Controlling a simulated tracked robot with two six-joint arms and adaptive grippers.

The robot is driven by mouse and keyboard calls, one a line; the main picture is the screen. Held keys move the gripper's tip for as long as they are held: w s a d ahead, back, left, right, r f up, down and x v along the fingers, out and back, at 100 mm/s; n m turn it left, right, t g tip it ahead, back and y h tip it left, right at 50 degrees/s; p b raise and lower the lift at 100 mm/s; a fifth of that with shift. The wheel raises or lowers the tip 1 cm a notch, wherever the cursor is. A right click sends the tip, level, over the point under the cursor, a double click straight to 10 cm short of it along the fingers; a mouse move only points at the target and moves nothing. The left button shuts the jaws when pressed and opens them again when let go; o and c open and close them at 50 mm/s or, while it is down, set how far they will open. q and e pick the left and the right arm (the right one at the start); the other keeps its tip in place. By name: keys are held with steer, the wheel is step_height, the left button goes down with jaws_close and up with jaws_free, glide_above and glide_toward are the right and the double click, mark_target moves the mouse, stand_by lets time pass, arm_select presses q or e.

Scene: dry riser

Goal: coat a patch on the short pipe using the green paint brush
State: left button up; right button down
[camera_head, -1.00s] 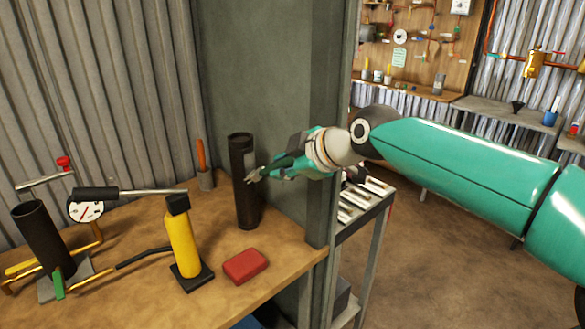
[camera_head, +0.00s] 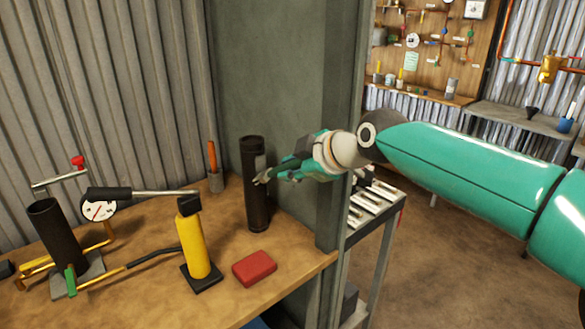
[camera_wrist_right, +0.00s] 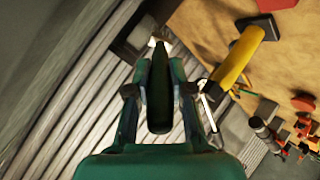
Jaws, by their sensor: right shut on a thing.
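A dark upright pipe (camera_head: 256,212) stands on the wooden bench against the grey column and looks like the short pipe. A paler grey patch shows on its upper side. My right gripper (camera_head: 267,178) is at the pipe's right side, at mid height; I cannot tell whether anything touches the pipe. In the right wrist view my right gripper (camera_wrist_right: 159,78) is shut on a slim dark green thing, which I take for the green paint brush (camera_wrist_right: 158,100). My left gripper is not in view.
A yellow cylinder on a black base (camera_head: 194,245), a red block (camera_head: 254,268) and a pot with an orange-handled tool (camera_head: 215,182) stand near the pipe. A pump with a gauge (camera_head: 99,210) and another dark pipe (camera_head: 55,235) are at left. The grey column (camera_head: 330,215) stands close behind my gripper.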

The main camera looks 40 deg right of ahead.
steer(key=shift+w, duration=0.6)
steer(key=shift+w+a+b, duration=0.1)
steer(key=shift+b, duration=0.55)
stand_by(0.9)
